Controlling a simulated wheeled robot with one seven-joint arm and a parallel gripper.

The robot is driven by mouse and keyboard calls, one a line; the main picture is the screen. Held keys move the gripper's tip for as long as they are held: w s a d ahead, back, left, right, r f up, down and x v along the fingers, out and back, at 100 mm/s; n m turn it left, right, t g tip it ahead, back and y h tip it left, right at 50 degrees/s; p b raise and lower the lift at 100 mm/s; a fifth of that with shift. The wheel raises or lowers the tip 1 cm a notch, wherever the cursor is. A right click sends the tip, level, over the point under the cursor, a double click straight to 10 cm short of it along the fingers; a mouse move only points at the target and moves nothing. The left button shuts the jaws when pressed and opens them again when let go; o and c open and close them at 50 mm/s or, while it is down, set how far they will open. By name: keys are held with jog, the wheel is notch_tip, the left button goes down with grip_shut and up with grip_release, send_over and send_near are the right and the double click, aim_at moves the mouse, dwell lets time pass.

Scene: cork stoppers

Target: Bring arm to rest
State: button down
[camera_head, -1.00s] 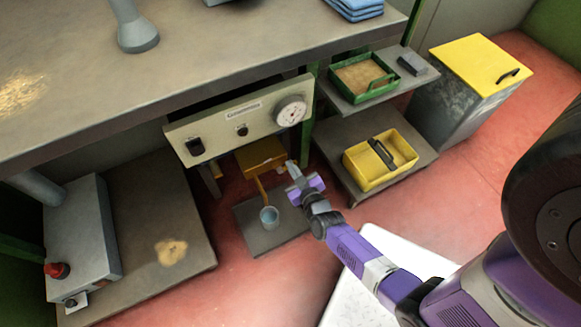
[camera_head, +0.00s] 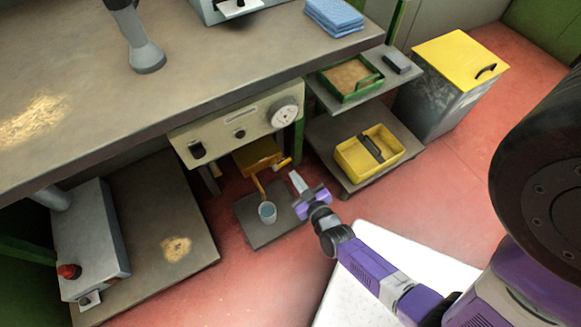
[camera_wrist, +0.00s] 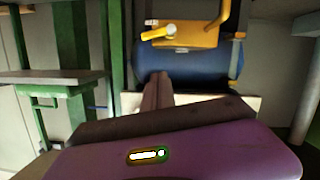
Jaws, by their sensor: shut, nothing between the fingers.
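My purple arm reaches in from the lower right in the head view. My gripper (camera_head: 296,183) is shut and empty, held out in front of the machine under the bench. In the wrist view my gripper's fingers (camera_wrist: 157,82) are together, pointing toward a dark blue rounded body (camera_wrist: 190,65) beneath a yellow bracket (camera_wrist: 190,35). Nothing is seen between them.
The workbench (camera_head: 215,60) overhangs the machine's dial panel (camera_head: 235,130). To the right are a shelf with a green tray (camera_head: 349,79), a yellow caddy (camera_head: 368,158) and a yellow-lidded bin (camera_head: 455,62). A white surface (camera_head: 372,270) lies under my arm. Red floor is open at right.

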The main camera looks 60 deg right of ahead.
jog(key=shift+s+a+r, duration=0.1)
jog(key=shift+s+a, duration=0.15)
jog(key=shift+s, duration=0.05)
dwell(0.5)
